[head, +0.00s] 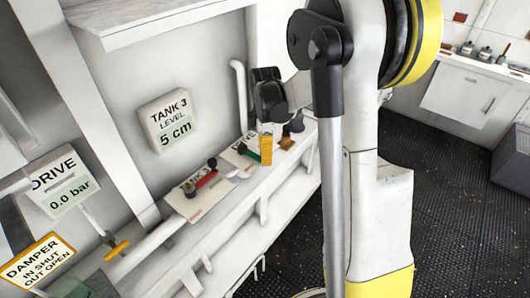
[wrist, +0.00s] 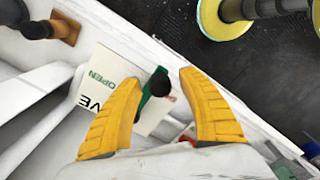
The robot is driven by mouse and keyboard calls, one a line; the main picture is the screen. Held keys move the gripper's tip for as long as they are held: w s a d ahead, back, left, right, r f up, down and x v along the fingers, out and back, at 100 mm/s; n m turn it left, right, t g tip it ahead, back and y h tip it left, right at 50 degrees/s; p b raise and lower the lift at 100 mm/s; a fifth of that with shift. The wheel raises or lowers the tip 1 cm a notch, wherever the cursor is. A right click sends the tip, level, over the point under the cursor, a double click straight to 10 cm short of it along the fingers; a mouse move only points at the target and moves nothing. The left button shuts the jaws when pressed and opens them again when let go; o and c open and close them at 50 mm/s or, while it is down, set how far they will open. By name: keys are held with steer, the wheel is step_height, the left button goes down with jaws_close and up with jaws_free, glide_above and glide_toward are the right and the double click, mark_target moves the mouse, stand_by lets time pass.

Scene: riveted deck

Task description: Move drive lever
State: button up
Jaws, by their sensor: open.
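The drive lever (head: 249,153) is green with a dark knob and is mounted on a white plate (head: 236,161) on the wall ledge. The wrist view shows the green lever (wrist: 145,101), its black knob (wrist: 159,82) and the plate (wrist: 110,80), with "OPEN" and "VE" readable. My gripper (head: 266,147) has yellow fingers and hangs close to the lever. In the wrist view my gripper (wrist: 160,76) is open, and the knob appears between the fingers. I cannot tell whether either finger touches it. My gripper partly hides the lever's surroundings in the head view.
A red lever (head: 206,180) on a similar plate is to the left. A yellow-handled lever (head: 117,250) is further left. Signs read tank level 5 cm (head: 168,120) and drive 0.0 bar (head: 62,183). An orange-brown fitting (wrist: 64,28) lies beyond the plate. Dark floor (head: 440,190) is open at right.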

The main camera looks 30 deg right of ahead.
jaws_close()
steer(key=shift+d, duration=0.1)
steer(key=shift+w+d+n+b, duration=0.45)
steer(key=shift+d+n, duration=0.25)
steer(key=shift+n, duration=0.35)
steer(key=shift+w+d+n+b, duration=0.4)
steer(key=shift+w+d+n, duration=0.25)
steer(key=shift+n, duration=0.35)
steer(key=shift+w+d+n+b, duration=0.45)
steer(key=shift+d+n, duration=0.3)
steer(key=shift+n, duration=0.3)
jaws_free()
